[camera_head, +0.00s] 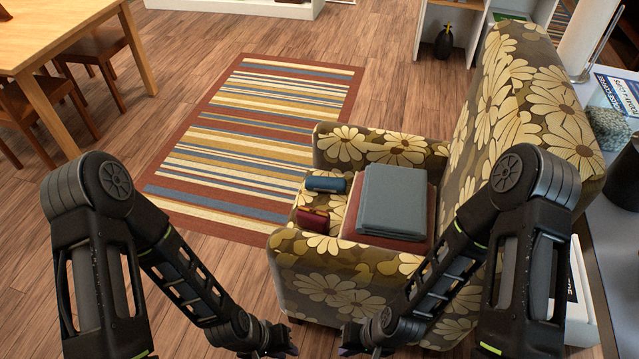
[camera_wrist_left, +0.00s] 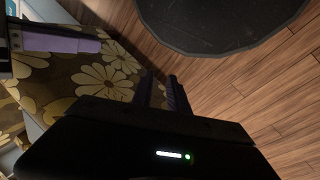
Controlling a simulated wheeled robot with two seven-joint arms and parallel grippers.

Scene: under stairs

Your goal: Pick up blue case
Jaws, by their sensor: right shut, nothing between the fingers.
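The blue case (camera_head: 326,184) is a small dark-blue box with rounded edges, lying on the seat of the flowered armchair (camera_head: 330,285). My left gripper (camera_head: 290,340) is low at the bottom centre, in front of the armchair and well apart from the case. Its two dark fingers show close together in the left wrist view (camera_wrist_left: 162,92); how far apart they are is unclear. My right gripper (camera_head: 350,346) is beside it, shut and empty. The case is not visible in the left wrist view.
A dark-red case (camera_head: 313,219) lies on the seat near the blue one. A folded grey cloth (camera_head: 393,198) lies on a reddish one beside them. A wooden table (camera_head: 60,35) stands far left, a grey counter (camera_head: 607,250) at right.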

